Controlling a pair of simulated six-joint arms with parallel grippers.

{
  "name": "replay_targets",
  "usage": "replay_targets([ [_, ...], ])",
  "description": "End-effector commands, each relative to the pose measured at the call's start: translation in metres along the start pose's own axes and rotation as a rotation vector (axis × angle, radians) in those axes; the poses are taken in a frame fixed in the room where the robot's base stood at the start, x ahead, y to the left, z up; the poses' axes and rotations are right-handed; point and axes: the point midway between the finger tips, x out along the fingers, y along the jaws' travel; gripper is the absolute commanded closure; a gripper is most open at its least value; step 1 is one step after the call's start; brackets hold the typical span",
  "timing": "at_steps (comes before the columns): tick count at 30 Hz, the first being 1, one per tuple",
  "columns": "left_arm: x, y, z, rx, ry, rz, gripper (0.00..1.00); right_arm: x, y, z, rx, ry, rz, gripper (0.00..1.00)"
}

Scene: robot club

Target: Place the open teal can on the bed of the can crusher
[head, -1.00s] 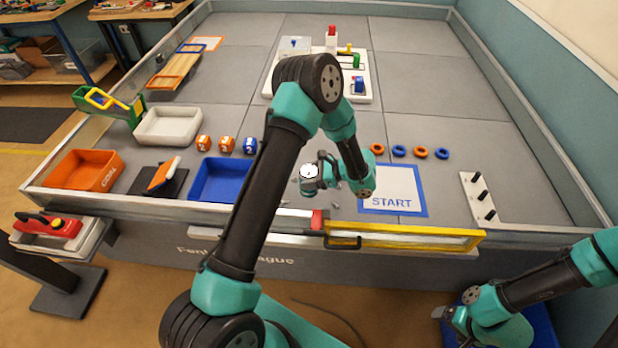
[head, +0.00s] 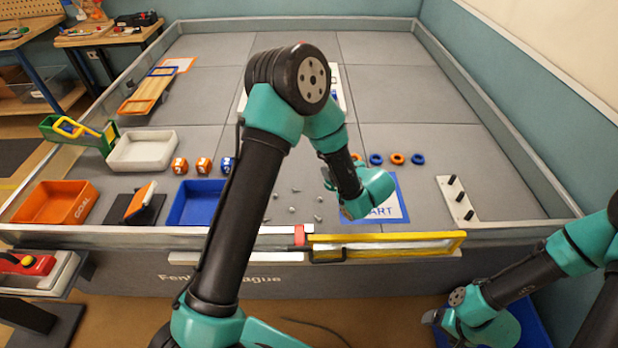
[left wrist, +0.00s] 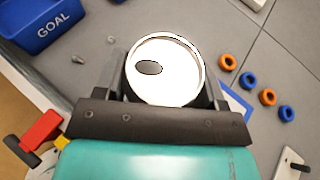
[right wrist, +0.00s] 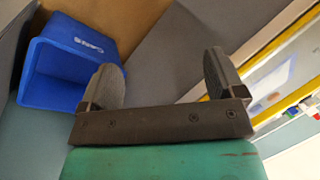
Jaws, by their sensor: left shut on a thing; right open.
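The open can (left wrist: 175,85) stands between the fingers of my left gripper (left wrist: 166,68) in the left wrist view. Its round, bright top with a dark oval opening faces the camera; its side is hidden. My left gripper is shut on it. In the head view my left wrist is above the START mat (head: 385,208), and I cannot make out the can there. My right gripper (head: 434,319) is open and empty, low at the right, near a blue bin (right wrist: 65,65). I cannot tell for sure which thing is the can crusher; a green device with a yellow handle (head: 75,128) stands at the left.
An orange goal tray (head: 55,203), a tilted orange piece on a black base (head: 140,203), a blue tray (head: 193,203) and a white tray (head: 143,152) are at the left. A red device (head: 27,264) sits outside the wall. Small bolts are scattered mid-front. A pegged board (head: 458,203) lies right.

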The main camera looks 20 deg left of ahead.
Motion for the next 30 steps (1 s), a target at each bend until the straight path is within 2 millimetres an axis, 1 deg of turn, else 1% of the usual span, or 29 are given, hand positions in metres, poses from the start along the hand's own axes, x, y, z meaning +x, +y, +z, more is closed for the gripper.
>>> replay_targets([
  [1, -0.017, -0.01, 0.004, 0.032, 0.0, -0.084, 0.73, 0.0, 0.0, 0.0, 0.0, 0.0, 0.0, 0.12],
  [5, -0.062, -0.033, 0.009, 0.127, -0.001, -0.31, 0.73, 0.0, 0.0, 0.0, 0.0, 0.0, 0.0, 0.12],
  [6, -0.076, -0.038, 0.01, 0.153, -0.001, -0.375, 0.73, 0.0, 0.0, 0.0, 0.0, 0.0, 0.0, 0.12],
  [9, -0.108, -0.047, 0.01, 0.212, 0.0, -0.515, 0.73, 0.0, 0.0, 0.0, 0.0, 0.0, 0.0, 0.12],
  [12, -0.13, -0.051, 0.01, 0.252, 0.0, -0.61, 0.73, 0.0, 0.0, 0.0, 0.0, 0.0, 0.0, 0.12],
  [16, -0.144, -0.053, 0.009, 0.276, -0.001, -0.668, 0.74, 0.0, 0.0, 0.0, 0.0, 0.0, 0.0, 0.12],
  [23, -0.145, -0.053, 0.009, 0.278, 0.0, -0.673, 0.74, 0.0, 0.0, 0.0, 0.0, 0.0, 0.0, 0.12],
  [26, -0.144, -0.053, 0.009, 0.277, 0.0, -0.672, 0.74, 0.0, 0.0, 0.0, 0.0, 0.0, 0.0, 0.19],
  [30, -0.144, -0.053, 0.009, 0.277, 0.0, -0.671, 0.74, 0.0, 0.0, 0.0, 0.0, 0.0, 0.0, 0.33],
])
